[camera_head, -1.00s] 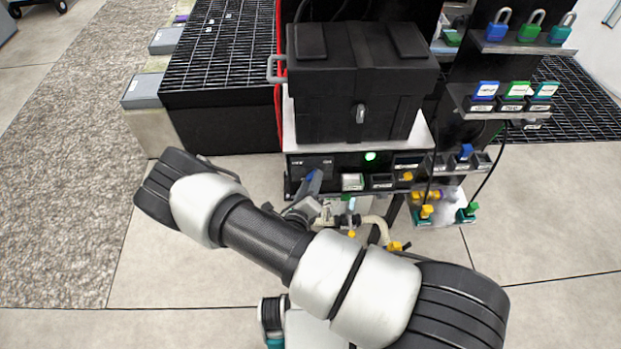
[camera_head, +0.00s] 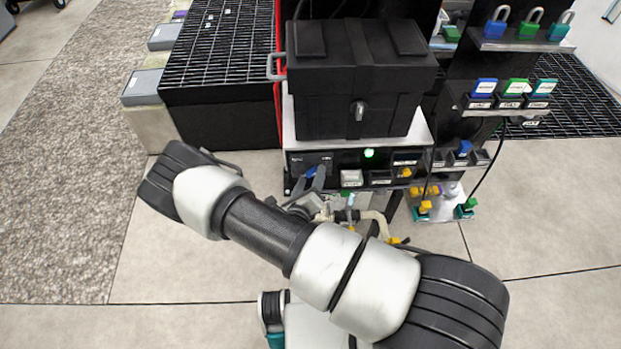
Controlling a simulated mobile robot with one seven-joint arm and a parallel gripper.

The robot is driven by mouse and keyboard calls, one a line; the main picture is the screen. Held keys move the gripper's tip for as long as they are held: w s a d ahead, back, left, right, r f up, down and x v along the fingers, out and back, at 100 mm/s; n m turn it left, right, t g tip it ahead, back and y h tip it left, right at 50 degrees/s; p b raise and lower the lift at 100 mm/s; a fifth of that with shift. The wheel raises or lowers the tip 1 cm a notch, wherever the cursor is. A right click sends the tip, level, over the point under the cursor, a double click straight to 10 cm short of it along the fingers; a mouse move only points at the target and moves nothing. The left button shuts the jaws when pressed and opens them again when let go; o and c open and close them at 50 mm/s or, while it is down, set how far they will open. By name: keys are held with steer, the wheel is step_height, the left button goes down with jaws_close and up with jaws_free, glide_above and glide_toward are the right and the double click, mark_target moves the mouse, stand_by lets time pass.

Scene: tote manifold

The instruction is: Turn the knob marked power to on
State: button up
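A blue knob (camera_head: 310,172) sits on the left part of the black control panel front (camera_head: 334,160), below small white lettering too small to read. My gripper (camera_head: 309,178) is at the knob, coming from below. Its two dark fingers show apart, in a V shape, with the knob between or just beyond their tips. I cannot tell whether either finger touches it. The knob's lower part and exact pointing direction are hidden or too small to tell. A green light (camera_head: 369,154) is lit on the panel to the right.
A white square button (camera_head: 351,178) and a yellow knob (camera_head: 406,172) are to the right on the panel. A black case (camera_head: 358,90) stands above. A shelf with padlocks (camera_head: 520,42) is at right. Hoses and fittings (camera_head: 375,222) lie close below my gripper.

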steer(key=v, duration=1.7)
steer(key=shift+s+p, duration=0.2)
steer(key=shift+p, duration=0.15)
